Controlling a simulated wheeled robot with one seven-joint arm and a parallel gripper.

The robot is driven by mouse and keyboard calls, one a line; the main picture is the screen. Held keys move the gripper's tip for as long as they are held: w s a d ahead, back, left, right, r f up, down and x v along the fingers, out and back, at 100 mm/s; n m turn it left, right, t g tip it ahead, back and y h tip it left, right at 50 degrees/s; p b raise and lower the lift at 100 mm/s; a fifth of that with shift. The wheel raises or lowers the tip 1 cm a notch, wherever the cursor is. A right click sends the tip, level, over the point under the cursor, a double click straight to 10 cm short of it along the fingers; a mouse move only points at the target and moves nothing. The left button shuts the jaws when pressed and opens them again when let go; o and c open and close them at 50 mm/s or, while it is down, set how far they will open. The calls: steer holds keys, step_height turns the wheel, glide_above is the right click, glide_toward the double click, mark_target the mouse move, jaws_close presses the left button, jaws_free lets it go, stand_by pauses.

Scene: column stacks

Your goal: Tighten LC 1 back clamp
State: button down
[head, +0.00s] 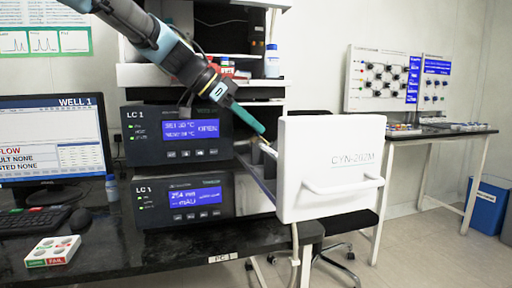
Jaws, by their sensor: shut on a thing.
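Two black instrument units labelled LC 1 are stacked on the dark bench. The upper LC 1 unit (143,150) and the lower LC 1 unit (150,218) have lit blue displays. A compartment at their right stands open, its white front panel (330,140), marked CYN-202M, standing out to the right. My gripper (262,132) comes down from the upper left with teal fingers and reaches the compartment just behind the panel's left edge. It is shut on a small part there, which I take to be the back clamp (266,147); the part is mostly hidden.
Shelves with bottles (272,62) stand behind the units. A side table (440,132) and blue bin (487,205) are at the right.

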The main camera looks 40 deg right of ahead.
steer(key=shift+w+a+f+g+h+b, duration=0.1)
steer(key=shift+a+f+g+h+b, duration=0.3)
steer(key=shift+b, duration=1.75)
steer(key=shift+w+a+f+h+b, duration=0.15)
steer(key=shift+h+b, duration=0.6)
steer(key=shift+b, duration=1.4)
steer(key=shift+w+a+f+g+h+b, duration=0.15)
steer(key=shift+f+h+b, duration=0.3)
steer(key=shift+b, duration=1.7)
steer(key=h+b, duration=0.1)
steer(key=b, duration=0.4)
steer(key=a+g+h+b, duration=0.1)
steer(key=h+b, duration=0.1)
steer(key=b, duration=0.3)
steer(key=shift+f+b, duration=0.25)
steer(key=shift+b, duration=0.15)
steer(key=h+b, duration=0.1)
steer(key=b, duration=0.3)
steer(key=shift+w+a+g, duration=0.1)
steer(key=shift+a+g, duration=0.05)
steer(key=shift+g, duration=0.2)
steer(key=shift+a+r+h+b, duration=0.15)
steer(key=shift+h+b, duration=0.15)
steer(key=shift+b, duration=0.65)
steer(key=c, duration=0.7)
jaws_free()
